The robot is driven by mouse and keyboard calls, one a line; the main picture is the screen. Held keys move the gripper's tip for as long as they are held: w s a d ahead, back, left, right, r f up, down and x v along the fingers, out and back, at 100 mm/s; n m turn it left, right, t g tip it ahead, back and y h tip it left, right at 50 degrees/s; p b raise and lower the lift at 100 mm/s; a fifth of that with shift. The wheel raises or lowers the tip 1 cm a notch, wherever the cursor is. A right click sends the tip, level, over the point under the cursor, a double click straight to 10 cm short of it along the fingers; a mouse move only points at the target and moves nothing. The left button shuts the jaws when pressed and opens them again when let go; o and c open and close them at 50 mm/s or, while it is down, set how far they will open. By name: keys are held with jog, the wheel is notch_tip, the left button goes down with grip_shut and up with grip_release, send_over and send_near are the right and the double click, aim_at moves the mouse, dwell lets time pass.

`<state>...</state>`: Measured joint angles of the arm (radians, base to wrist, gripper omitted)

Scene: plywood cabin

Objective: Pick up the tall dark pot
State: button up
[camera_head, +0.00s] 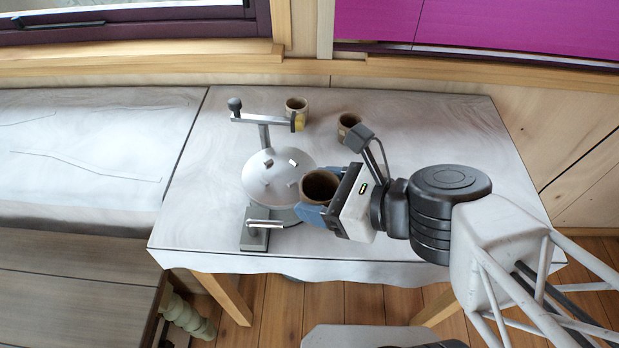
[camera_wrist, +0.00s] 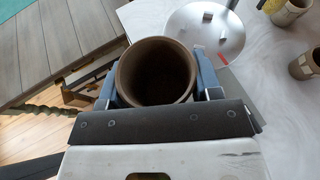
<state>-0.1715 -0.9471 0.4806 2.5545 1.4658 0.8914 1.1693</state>
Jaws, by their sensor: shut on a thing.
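The tall dark pot (camera_head: 320,184) is brown and open at the top, near the front middle of the white table. My gripper (camera_head: 318,204) has its blue fingers shut on the pot, one on each side. In the wrist view the pot (camera_wrist: 156,72) stands upright between the two blue fingers of the gripper (camera_wrist: 155,80), with its dark, empty-looking inside facing the camera. Its base is hidden, so I cannot tell whether it touches the table.
A grey device with a round metal plate (camera_head: 262,177) and an upright arm stands just left of the pot. Two small brown cups, one at the back (camera_head: 297,106) and one right of it (camera_head: 347,124), stand behind. The table (camera_head: 440,125) is clear at the back right.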

jog(key=shift+s+d+r, duration=0.1)
jog(key=shift+s+d, duration=0.5)
jog(key=shift+s, duration=0.2)
dwell(0.5)
